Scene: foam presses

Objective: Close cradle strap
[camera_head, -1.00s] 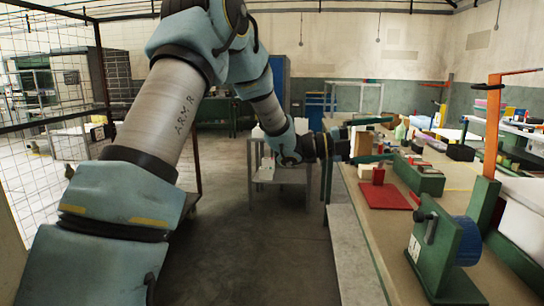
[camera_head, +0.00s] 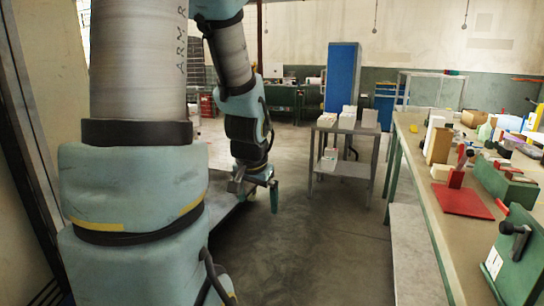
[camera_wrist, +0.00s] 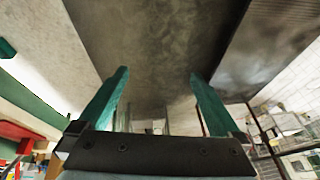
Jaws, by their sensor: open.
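My gripper (camera_head: 257,190) hangs below the forearm, over the grey floor and well left of the workbench. In the wrist view its two green fingers (camera_wrist: 158,85) stand wide apart with nothing between them. A red stand on a flat red plate (camera_head: 463,200) sits on the bench. A green fixture with a black knob (camera_head: 515,255) is at the lower right, cut off by the picture edge. I cannot make out a cradle strap or tell which fixture is the cradle.
The workbench (camera_head: 418,185) runs along the right, with boxes and bottles on it. A grey trolley (camera_head: 345,168) with white boxes stands beyond my gripper. A blue cabinet (camera_head: 341,80) is at the back. Floor (camera_head: 320,245) between my arm and the bench is clear.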

